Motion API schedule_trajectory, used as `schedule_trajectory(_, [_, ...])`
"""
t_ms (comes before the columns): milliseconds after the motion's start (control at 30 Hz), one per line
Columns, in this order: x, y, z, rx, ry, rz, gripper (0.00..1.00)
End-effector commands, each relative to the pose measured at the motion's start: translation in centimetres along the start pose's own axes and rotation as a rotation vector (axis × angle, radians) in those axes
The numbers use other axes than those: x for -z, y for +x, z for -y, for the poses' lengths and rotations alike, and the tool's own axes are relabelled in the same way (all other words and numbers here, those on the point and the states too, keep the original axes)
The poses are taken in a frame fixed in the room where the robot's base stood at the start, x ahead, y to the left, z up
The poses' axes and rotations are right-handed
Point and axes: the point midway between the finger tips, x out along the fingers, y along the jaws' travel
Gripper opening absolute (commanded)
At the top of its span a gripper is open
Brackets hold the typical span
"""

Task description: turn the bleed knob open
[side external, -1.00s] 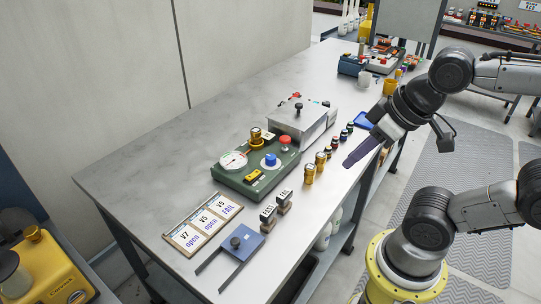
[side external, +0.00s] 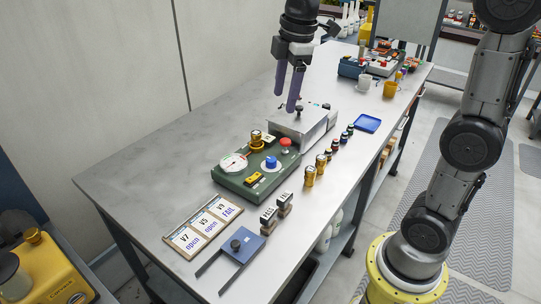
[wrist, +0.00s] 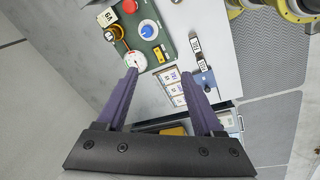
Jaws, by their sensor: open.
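A green box (side external: 231,183) on the bench carries a white gauge (side external: 234,161), a blue knob (side external: 271,161) on a white disc, a red knob (side external: 286,142) and a brass fitting (side external: 256,138) with a yellow ring. No readable label shows which knob is the bleed knob. The blue knob also shows in the wrist view (wrist: 148,31), beyond my fingers. My gripper (side external: 285,102) has two purple fingers, apart and empty, pointing down above the bench behind the box. In the wrist view my gripper (wrist: 159,72) frames the gauge and cards between and beyond its tips.
A silver case (side external: 303,126) with a black knob stands right behind the green box. A card board (side external: 203,226), two stamp-like blocks (side external: 276,211) and a blue forked tool (side external: 240,243) lie in front. The left bench is clear.

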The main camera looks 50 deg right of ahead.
Motion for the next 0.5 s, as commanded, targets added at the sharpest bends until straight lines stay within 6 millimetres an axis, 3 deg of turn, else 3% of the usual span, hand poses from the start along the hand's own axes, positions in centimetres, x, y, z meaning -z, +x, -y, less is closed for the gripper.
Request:
schedule_trajectory(33, [0.3,1.4,-1.7,0.033,-0.014,0.017,0.69])
schedule_trajectory(200, [0.5,5.5,-5.5,0.11,-0.007,0.053,0.69])
schedule_trajectory(300, [0.3,7.6,-6.5,0.146,0.008,0.07,0.69])
schedule_trajectory(500, [-0.3,9.9,-6.7,0.188,0.024,0.089,0.69])
